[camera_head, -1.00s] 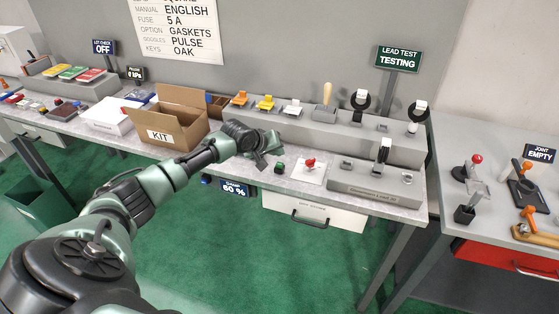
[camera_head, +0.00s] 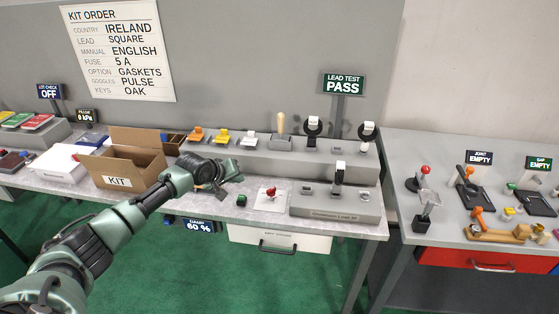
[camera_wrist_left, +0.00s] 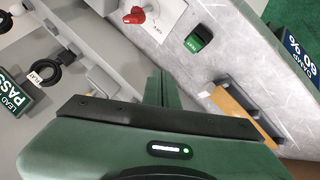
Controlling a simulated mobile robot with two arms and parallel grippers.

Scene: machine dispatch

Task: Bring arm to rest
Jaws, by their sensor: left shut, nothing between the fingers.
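My left arm (camera_head: 125,220) comes in from the lower left in the head view. Its gripper (camera_head: 232,188) hangs over the table, just right of the open KIT carton (camera_head: 118,182) and left of the green button (camera_head: 241,200). The fingers are shut and empty. In the left wrist view the closed fingers (camera_wrist_left: 161,88) point toward the grey tabletop, with the green button (camera_wrist_left: 198,40) beyond them and a red knob (camera_wrist_left: 134,15) on a white plate at the top. My right gripper is in neither view.
The lead test sign (camera_head: 343,84) reads PASS. A grey tester block (camera_head: 335,205) stands right of the red knob (camera_head: 270,191). A raised shelf behind holds several tools and plugs. A second table (camera_head: 400,150) with fixtures stands at the right. Green floor is clear in front.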

